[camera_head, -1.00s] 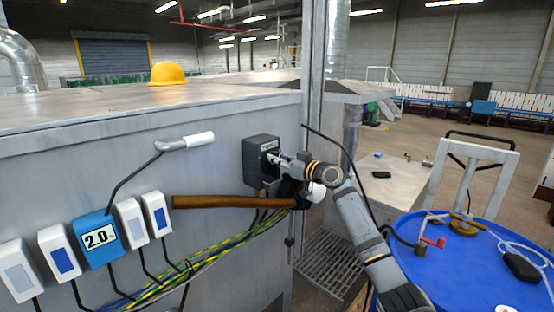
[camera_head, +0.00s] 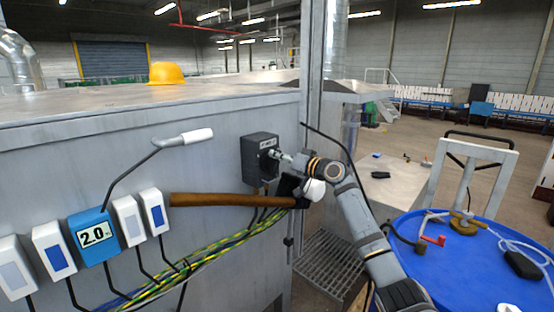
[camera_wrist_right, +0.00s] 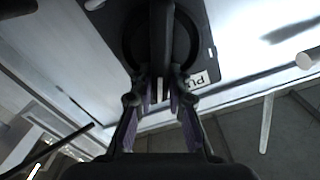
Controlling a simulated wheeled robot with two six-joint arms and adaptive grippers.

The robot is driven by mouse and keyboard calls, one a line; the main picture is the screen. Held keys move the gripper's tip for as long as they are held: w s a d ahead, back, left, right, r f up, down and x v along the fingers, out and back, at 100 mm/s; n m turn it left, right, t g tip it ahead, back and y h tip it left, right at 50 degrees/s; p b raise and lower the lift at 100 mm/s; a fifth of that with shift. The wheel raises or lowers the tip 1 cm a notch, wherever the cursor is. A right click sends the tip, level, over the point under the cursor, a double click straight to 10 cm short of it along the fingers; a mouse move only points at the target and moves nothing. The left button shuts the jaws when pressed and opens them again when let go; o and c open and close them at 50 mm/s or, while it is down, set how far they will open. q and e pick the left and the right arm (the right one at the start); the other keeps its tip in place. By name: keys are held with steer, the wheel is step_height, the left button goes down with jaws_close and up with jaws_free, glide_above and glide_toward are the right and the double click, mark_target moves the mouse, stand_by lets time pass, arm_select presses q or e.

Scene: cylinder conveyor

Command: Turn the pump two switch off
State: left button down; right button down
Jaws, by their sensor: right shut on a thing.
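The dark grey switch box (camera_head: 254,159) is fixed to the side of the grey metal cabinet, near its right corner. It has a small label on its front, too small to read in the head view. In the right wrist view the box (camera_wrist_right: 201,50) carries a label (camera_wrist_right: 199,82) on which "PU" shows. My right gripper (camera_head: 276,155) is at the front of the box, shut on the dark switch handle (camera_wrist_right: 161,35), which runs between its fingers in the wrist view. The fingers (camera_wrist_right: 160,88) partly hide the handle and dial. My left gripper is not in view.
A hammer with a wooden handle (camera_head: 225,200) sits just below the box, close to my right arm. Cables (camera_head: 215,252) run below it. Switches and a blue meter (camera_head: 93,236) are at left, a yellow helmet (camera_head: 166,73) on top, a blue drum (camera_head: 455,265) at right.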

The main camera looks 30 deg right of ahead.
steer(key=m, duration=0.3)
steer(key=shift+w+d+f+m, duration=0.15)
steer(key=shift+d+f+m, duration=0.15)
steer(key=shift+d+f, duration=0.05)
steer(key=shift+w+d+f+m+p, duration=0.1)
steer(key=shift+f+m+p, duration=0.2)
steer(key=shift+m, duration=1.15)
steer(key=shift+s+d+f+m+p, duration=0.15)
steer(key=shift+f+m, duration=0.2)
steer(key=shift+m, duration=1.15)
steer(key=shift+w+d+f+m+p, duration=0.15)
steer(key=shift+f+m, duration=0.2)
steer(key=shift+m, duration=1.1)
steer(key=c, duration=1.3)
jaws_free()
